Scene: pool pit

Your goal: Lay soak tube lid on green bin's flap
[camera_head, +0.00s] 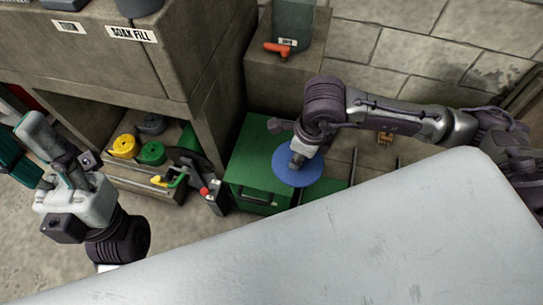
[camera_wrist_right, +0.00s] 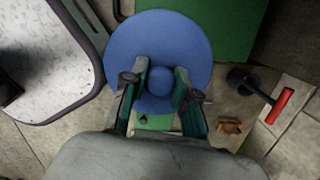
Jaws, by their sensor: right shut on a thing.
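The soak tube lid is a round blue disc (camera_head: 297,174) with a central knob; it also shows in the right wrist view (camera_wrist_right: 140,42). My right gripper (camera_head: 297,160) is shut on the knob, with its fingers on both sides in the right wrist view (camera_wrist_right: 158,82). The green bin (camera_head: 246,148) stands behind and below the lid. The lid overlaps the right part of its top; I cannot tell whether they touch. The lid and my arm hide part of the flap. My left gripper (camera_head: 32,150) is at the far left, fingers apart and empty, away from the bin.
A low shelf left of the bin holds yellow (camera_head: 124,146) and green (camera_head: 151,153) rolls. A concrete block (camera_head: 275,84) with an orange-handled thing (camera_head: 278,49) stands behind the bin. A large pale surface (camera_head: 380,235) fills the front right.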

